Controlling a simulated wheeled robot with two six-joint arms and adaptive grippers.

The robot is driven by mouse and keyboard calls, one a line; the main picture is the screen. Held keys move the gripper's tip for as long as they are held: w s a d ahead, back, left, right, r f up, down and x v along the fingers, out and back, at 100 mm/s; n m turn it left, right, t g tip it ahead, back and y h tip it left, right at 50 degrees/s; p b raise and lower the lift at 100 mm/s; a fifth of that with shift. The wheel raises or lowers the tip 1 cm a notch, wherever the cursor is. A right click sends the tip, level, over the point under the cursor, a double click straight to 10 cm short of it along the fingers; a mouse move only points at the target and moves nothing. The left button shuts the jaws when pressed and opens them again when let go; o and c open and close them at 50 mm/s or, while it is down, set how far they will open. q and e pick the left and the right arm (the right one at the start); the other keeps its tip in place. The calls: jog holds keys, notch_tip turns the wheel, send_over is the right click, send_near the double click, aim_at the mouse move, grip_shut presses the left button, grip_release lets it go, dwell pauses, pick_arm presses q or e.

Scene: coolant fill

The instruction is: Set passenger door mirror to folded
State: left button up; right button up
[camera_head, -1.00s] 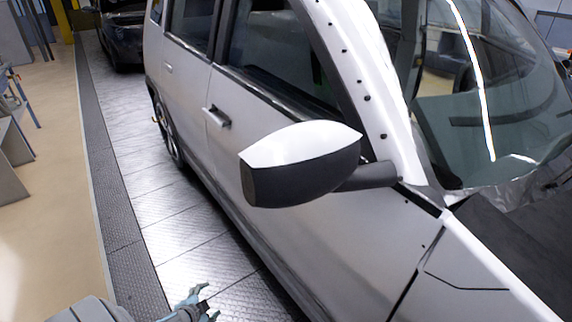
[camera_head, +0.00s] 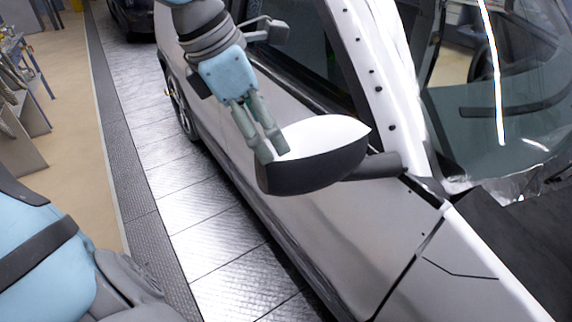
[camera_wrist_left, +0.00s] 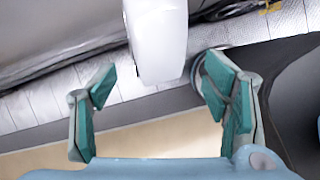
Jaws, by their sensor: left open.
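The passenger door mirror (camera_head: 325,138) has a white cap and a dark lower housing. It sticks out from the white car's door on a dark arm, so it stands unfolded. My left gripper (camera_head: 270,150) is at the mirror's outer end, fingers pointing down at it. In the left wrist view the gripper (camera_wrist_left: 158,82) is open, with the white mirror cap (camera_wrist_left: 157,42) reaching in between the fingertips and a gap on both sides. In the head view the fingertips overlap the cap's edge; whether they touch it I cannot tell. My right gripper is not in view.
A metal-plate floor strip (camera_head: 210,235) runs along the car. A workbench (camera_head: 20,130) stands at far left. Free floor lies between.

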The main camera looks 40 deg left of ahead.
aim_at(286, 166)
pick_arm(q)
jog(key=b+x, duration=0.1)
jog(key=x, duration=0.9)
jog(key=shift+d+f+b, duration=0.1)
jog(key=shift+f+b, duration=0.1)
jog(key=shift+b, duration=0.15)
jog(key=shift+w+f, duration=0.15)
jog(key=shift+a, duration=0.2)
jog(key=shift+c, duration=0.7)
grip_shut()
